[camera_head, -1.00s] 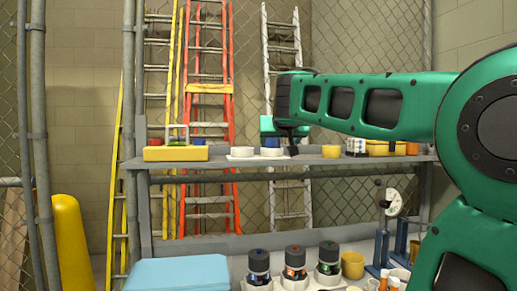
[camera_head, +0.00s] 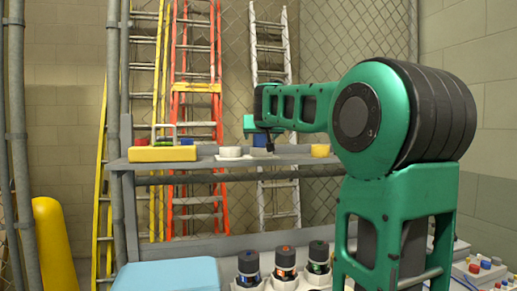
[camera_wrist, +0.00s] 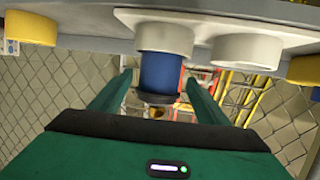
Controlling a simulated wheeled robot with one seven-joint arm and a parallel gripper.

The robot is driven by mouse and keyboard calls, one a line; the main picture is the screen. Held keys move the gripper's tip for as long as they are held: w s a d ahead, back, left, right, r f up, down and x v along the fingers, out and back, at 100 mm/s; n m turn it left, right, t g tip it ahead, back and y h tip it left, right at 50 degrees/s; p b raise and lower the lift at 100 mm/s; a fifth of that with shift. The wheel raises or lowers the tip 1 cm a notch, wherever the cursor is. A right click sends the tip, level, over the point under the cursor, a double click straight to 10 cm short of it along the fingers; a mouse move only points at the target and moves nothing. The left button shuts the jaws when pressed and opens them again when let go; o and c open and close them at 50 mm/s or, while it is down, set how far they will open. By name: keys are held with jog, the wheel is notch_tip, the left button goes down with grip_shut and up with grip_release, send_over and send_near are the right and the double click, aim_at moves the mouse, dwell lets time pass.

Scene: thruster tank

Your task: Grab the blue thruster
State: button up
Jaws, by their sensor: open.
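A blue cylinder (camera_wrist: 160,72) with a dark end sits in a white round holder (camera_wrist: 165,38) on the shelf. The wrist view shows it upside down. In the head view the blue cylinder (camera_head: 260,142) is small and partly covered by my arm's end. My gripper (camera_wrist: 158,84) is open, with one teal finger on each side of the blue cylinder and gaps between. In the head view my gripper (camera_head: 251,124) is at the shelf, its fingers hard to make out. A black-capped unit with blue marks (camera_head: 249,265) stands on the lower bench, apart from my gripper.
An empty-looking white holder (camera_head: 230,152) and a yellow cup (camera_head: 320,150) flank the blue cylinder's holder. A yellow case (camera_head: 162,154) lies further left on the shelf (camera_head: 200,166). Red-marked (camera_head: 285,262) and green-marked (camera_head: 318,258) units stand on the bench below. Ladders lean behind.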

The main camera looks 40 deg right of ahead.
jog(key=shift+w+d+f, duration=0.2)
jog(key=shift+w+d, duration=0.25)
jog(key=shift+w, duration=0.1)
jog(key=shift+c, duration=0.6)
jog(key=c, duration=1)
jog(key=shift+c, duration=0.5)
jog(key=shift+r, duration=0.15)
